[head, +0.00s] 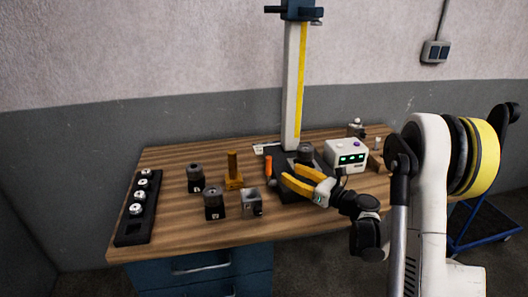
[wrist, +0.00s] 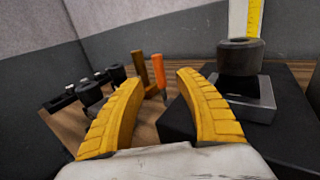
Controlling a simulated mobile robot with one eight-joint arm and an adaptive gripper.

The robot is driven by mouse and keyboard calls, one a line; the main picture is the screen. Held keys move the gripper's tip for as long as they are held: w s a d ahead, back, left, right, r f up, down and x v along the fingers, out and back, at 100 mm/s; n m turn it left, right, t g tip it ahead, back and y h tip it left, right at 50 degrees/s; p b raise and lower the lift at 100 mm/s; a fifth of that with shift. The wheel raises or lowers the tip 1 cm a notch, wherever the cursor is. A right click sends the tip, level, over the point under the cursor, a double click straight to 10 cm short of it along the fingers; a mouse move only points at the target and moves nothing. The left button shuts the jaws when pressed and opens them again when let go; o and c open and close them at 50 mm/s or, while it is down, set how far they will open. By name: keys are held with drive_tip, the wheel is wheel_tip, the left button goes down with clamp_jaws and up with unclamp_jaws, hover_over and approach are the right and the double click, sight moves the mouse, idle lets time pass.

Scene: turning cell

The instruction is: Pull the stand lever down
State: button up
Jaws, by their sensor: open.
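The stand has a pale column (head: 294,90) with a yellow scale and a dark base (head: 290,194); the base also shows in the wrist view (wrist: 190,125). An upright orange handle (head: 268,165), which looks like the stand lever, rises at the left side of the base. In the wrist view the orange handle (wrist: 158,70) appears between my fingertips, beyond them. My gripper (head: 290,173) has yellow fingers spread open and empty, over the base and right of the handle. They do not appear to touch it.
A dark round part on a metal block (wrist: 245,90) stands on the base, close to my right finger. A brass-coloured block with a post (head: 233,172), dark cylinders (head: 195,178) and a black rack (head: 137,209) lie left. A white display box (head: 346,156) stands right.

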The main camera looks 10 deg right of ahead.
sight(269, 161)
drive_tip(key=shift+w+a, duration=0.3)
drive_tip(key=shift+a, duration=0.1)
drive_tip(key=b+x, duration=0.2)
drive_tip(key=x, duration=0.7)
drive_tip(key=shift+w+a+r, duration=0.1)
drive_tip(key=shift+c, duration=0.5)
clamp_jaws()
drive_tip(key=shift+w, duration=0.1)
